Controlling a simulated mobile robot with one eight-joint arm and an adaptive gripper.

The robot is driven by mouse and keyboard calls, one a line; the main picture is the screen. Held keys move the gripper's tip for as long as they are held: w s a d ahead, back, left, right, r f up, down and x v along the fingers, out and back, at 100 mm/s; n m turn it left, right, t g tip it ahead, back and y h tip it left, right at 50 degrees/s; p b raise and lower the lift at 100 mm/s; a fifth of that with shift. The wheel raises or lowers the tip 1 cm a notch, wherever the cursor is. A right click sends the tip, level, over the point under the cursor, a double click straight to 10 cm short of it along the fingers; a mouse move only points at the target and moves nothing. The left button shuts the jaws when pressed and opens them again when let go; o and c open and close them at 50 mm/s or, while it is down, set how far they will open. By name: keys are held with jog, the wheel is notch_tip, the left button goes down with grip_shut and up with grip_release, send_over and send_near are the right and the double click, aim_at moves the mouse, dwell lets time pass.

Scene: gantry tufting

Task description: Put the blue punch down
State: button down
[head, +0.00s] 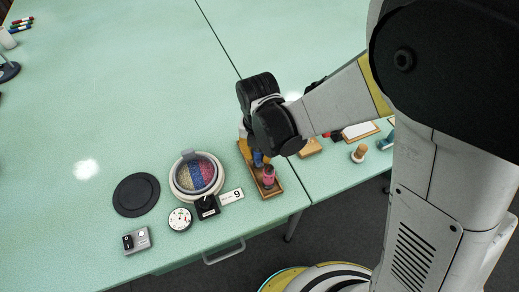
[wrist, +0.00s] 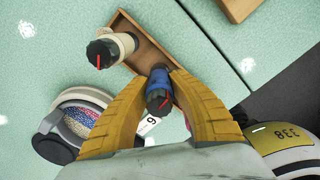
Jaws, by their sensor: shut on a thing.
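My gripper (wrist: 160,78) is shut on the blue punch (wrist: 158,88), with one yellow finger on each side of it. The punch has a dark cap with a red mark and looks roughly upright. It also shows in the head view (head: 258,159), low over the wooden tray (head: 276,189). I cannot tell whether its lower end touches the tray floor. A cream punch (wrist: 124,42) with a dark cap stands in the tray (wrist: 148,52), apart from my fingers. A pink punch (head: 268,176) stands at the tray's near end; my finger mostly hides it in the wrist view.
Left of the tray are a round bowl of coloured pieces (head: 196,174), a black disc (head: 136,195), a white dial (head: 180,219), a number 9 card (head: 231,196) and a grey switch box (head: 136,240). Wooden blocks (head: 309,147) lie right. The table's front edge is close.

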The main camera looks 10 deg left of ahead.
jog(key=shift+f, duration=0.25)
jog(key=shift+f, duration=0.1)
jog(key=c, duration=1.2)
grip_release()
jog(key=shift+c, duration=0.2)
jog(key=r+p, duration=0.2)
jog(key=r, duration=0.4)
jog(key=r+p, duration=0.2)
jog(key=r, duration=0.4)
jog(key=shift+s+d+r+p, duration=0.1)
jog(key=shift+s+r+p, duration=0.1)
jog(key=shift+p, duration=0.2)
